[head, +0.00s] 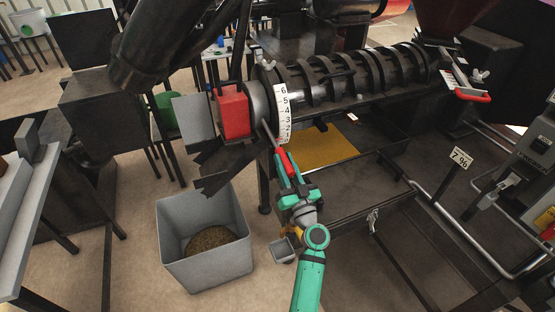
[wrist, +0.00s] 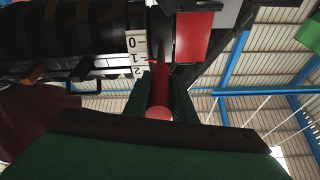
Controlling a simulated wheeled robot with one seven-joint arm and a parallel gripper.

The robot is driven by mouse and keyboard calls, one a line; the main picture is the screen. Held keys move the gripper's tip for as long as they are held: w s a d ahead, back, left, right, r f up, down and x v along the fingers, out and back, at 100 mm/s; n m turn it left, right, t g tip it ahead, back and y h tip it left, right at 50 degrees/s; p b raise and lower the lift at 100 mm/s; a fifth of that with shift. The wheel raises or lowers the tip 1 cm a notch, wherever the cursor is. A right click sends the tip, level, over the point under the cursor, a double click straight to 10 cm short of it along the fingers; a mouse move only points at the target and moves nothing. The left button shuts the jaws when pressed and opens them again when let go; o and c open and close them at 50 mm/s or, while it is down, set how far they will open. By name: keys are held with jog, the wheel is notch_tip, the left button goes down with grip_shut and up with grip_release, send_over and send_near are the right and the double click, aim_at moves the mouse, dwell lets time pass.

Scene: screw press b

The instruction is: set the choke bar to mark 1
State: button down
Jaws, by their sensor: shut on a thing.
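The choke bar (head: 268,133) is a thin bar with a red grip, slanting down from the press's end collar. My teal gripper (head: 287,170) is shut on its red grip. In the wrist view, the red grip (wrist: 160,84) stands between my two dark green fingers, its round end towards the camera. The white scale (head: 283,112) curves beside the collar, with 6 at the top and smaller numbers below. In the wrist view, the scale (wrist: 136,56) shows 0, 1 and 2. A thin red pointer (wrist: 146,61) lies close to the 1. Its exact alignment is hard to tell.
A grey bin (head: 206,240) with brown material stands on the floor left of my arm. A red block (head: 234,112) sits left of the collar. The ribbed press barrel (head: 345,76) extends right, above a yellow sheet (head: 320,146) and a dark tray frame (head: 350,200).

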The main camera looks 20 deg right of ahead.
jog(key=shift+w+a+f, duration=0.1)
jog(key=shift+a+f, duration=0.1)
jog(key=shift+a, duration=0.15)
jog(key=c, duration=1.5)
grip_release()
jog(key=shift+d, duration=0.25)
jog(key=v, duration=1.1)
jog(key=s+a+f+m+g+h, duration=0.1)
jog(key=s+a+f+g, duration=0.2)
jog(key=s+a+f, duration=0.45)
jog(key=s+a+f+g+h, duration=0.1)
jog(key=s+a+f+g, duration=0.25)
jog(key=s+f, duration=0.7)
jog(key=s+a+h, duration=0.1)
jog(key=s+a, duration=0.4)
jog(key=s, duration=0.6)
jog(key=s+a+r, duration=0.2)
jog(key=s+r, duration=0.1)
jog(key=s+a+r+n+y, duration=0.1)
jog(key=s+a+r, duration=0.1)
jog(key=s+r, duration=0.1)
jog(key=s+a+r+n, duration=0.1)
jog(key=s+r, duration=0.3)
jog(key=s, duration=0.1)
jog(key=shift+s+a, duration=0.15)
jog(key=shift+a, duration=0.25)
